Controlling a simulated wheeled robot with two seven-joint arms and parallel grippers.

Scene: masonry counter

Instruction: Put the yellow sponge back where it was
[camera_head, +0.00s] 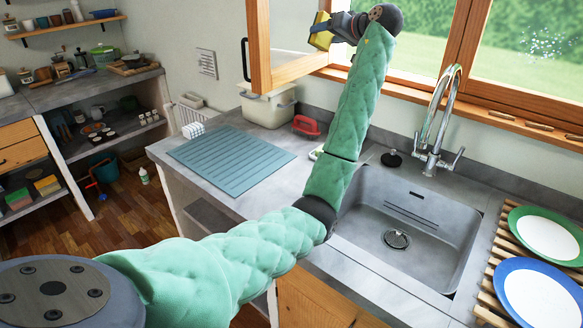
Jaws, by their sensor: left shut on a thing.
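The yellow sponge (321,32) is up at the window, at the top middle of the view. My left gripper (332,29) is shut on it, with the arm stretched up and away over the counter beside the sink. The sponge is in front of the window, near the open wooden sash; I cannot tell whether it touches the glass or frame. Part of the sponge is hidden by the gripper. My right gripper is not in view.
The steel sink (405,225) and tall tap (440,120) lie right of my arm. A blue draining mat (230,160), a cream bin (267,105) and a red-handled brush (306,125) are on the left counter.

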